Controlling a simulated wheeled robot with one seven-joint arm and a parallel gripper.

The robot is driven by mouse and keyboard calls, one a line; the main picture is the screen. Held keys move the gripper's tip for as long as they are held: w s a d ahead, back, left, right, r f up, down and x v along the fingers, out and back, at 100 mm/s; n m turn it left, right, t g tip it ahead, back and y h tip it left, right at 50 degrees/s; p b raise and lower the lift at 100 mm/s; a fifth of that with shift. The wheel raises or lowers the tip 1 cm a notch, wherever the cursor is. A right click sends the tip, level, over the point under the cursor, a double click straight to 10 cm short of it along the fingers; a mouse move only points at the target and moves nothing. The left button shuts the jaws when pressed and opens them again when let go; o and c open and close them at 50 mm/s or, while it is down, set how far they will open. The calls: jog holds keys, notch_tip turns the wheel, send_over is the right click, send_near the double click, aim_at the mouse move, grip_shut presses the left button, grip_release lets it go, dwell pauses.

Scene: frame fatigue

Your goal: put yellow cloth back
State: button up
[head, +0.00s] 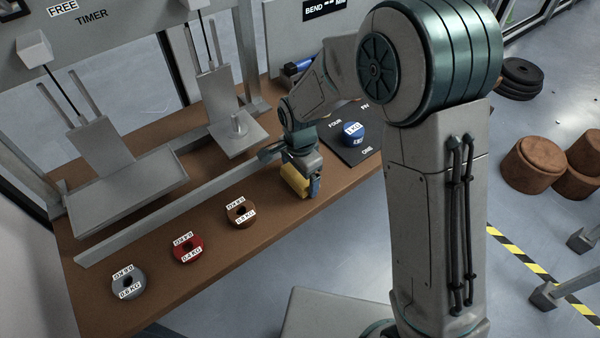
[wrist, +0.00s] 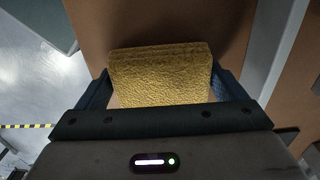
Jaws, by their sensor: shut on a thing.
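The yellow cloth (wrist: 160,75) is a folded, textured block between the two fingers of my gripper (wrist: 158,92) in the wrist view. The blue fingers press on its left and right sides. In the head view the cloth (head: 295,180) shows at the end of my gripper (head: 303,185), low over the brown bench (head: 262,222) near its front edge. I cannot tell whether the cloth touches the bench top.
Grey (head: 128,284), red (head: 188,249) and brown (head: 241,212) ring weights lie along the bench to the left. A metal rail (head: 170,211) runs behind them. A blue weight (head: 353,134) sits on a dark board (head: 352,152) to the right. Bare bench lies between brown weight and gripper.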

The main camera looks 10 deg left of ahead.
jog(key=shift+s+f, duration=0.1)
jog(key=shift+f, duration=0.2)
jog(key=o, duration=0.7)
jog(key=shift+o, duration=0.2)
jog(key=shift+s+d+f, duration=0.1)
jog(key=shift+f, duration=0.1)
jog(key=shift+r, duration=0.35)
notch_tip(320, 180, up, 14)
jog(key=p, duration=0.1)
jog(key=s+d+r+n+t, duration=0.1)
jog(key=s+d+r+n, duration=0.1)
jog(key=d, duration=0.5)
jog(key=s+d+r+n, duration=0.1)
jog(key=d+r+n, duration=0.15)
jog(key=d, duration=0.55)
jog(key=s+d+n+t, duration=0.1)
jog(key=s+d+n, duration=0.2)
jog(key=s+d, duration=0.7)
jog(key=shift+d+n, duration=0.35)
